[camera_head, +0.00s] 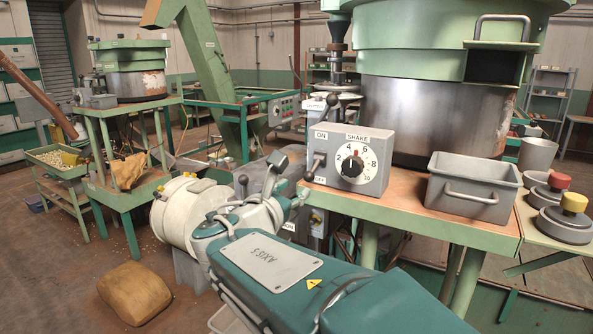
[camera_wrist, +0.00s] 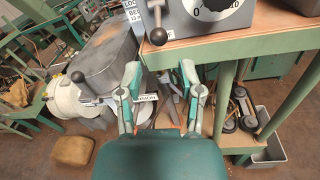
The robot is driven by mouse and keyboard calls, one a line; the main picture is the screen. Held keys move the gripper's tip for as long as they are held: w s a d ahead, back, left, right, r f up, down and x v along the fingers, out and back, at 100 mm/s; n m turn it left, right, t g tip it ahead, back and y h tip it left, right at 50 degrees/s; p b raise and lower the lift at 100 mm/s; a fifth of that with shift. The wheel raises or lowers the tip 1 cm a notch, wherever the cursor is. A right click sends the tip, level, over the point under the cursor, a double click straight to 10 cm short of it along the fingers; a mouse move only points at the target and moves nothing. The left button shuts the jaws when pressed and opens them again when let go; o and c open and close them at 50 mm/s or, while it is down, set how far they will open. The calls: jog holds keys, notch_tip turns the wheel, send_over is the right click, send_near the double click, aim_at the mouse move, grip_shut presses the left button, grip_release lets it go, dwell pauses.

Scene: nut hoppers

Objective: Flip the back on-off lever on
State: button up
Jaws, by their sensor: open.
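A grey control box (camera_head: 350,162) with a SHAKE dial stands on the front table. I cannot tell which is the back lever. My gripper (camera_wrist: 160,72) is open and empty, below the box's lever; it also shows in the head view (camera_head: 290,178).
A grey bin (camera_head: 472,187) and weights with red and yellow knobs (camera_head: 567,213) stand right of the box. A large hopper (camera_head: 435,110) rises behind it. A white drum (camera_head: 185,212) lies left of my arm, and a tan sack (camera_head: 134,292) lies on the floor.

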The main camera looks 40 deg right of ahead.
aim_at(311, 171)
jog(key=x, duration=1.1)
jog(key=shift+a+r, duration=0.1)
jog(key=shift+r, duration=0.25)
grip_shut()
